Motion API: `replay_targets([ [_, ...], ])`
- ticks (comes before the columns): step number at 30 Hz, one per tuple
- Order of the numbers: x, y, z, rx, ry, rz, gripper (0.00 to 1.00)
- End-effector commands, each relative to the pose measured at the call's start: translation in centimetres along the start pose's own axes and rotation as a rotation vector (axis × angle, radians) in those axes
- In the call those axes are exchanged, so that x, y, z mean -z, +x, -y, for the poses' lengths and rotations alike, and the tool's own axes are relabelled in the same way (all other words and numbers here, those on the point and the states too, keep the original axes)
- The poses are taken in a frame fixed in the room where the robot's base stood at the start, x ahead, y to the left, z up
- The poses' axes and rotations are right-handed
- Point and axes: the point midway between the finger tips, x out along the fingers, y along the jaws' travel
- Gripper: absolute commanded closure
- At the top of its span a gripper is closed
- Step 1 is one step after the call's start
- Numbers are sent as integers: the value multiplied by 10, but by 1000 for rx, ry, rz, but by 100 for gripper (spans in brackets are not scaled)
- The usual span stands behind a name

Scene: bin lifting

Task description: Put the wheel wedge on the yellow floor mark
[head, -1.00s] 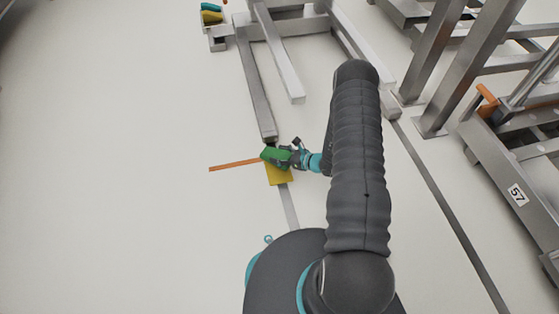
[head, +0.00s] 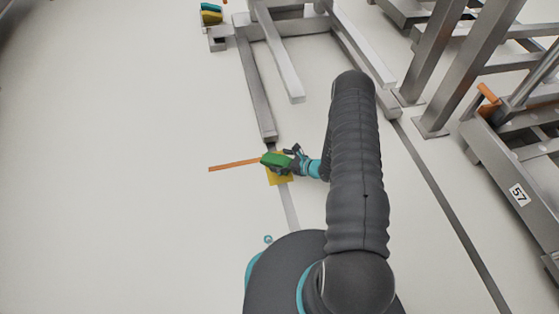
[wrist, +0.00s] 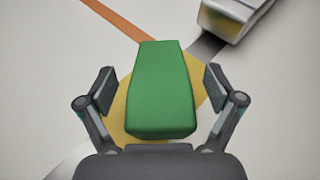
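The green wheel wedge (head: 275,160) is over the upper part of the yellow floor mark (head: 279,180) in the head view. In the wrist view the wedge (wrist: 160,90) lies between my fingers, with the yellow mark (wrist: 118,118) showing on both sides and partly hidden beneath it. The wedge appears to rest on the floor. My gripper (head: 291,157) is at the wedge's right side in the head view. Its two fingers are spread, with a visible gap between each finger and the wedge.
A metal frame leg (head: 257,95) ends just beyond the mark. An orange line (head: 234,165) runs left from the mark, and a grey line (head: 289,210) runs toward me. Teal and yellow blocks (head: 211,13) sit on the frame at the top. The floor at left is clear.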

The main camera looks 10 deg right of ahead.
Motion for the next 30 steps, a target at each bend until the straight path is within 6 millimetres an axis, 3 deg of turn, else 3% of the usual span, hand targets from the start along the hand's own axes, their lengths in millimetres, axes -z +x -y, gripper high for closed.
replay_targets([
  [8,-3,-7,1,2,1,0,8],
  [21,-3,-89,2,5,2,0,8],
  [30,-4,-119,1,-1,-3,1,8],
])
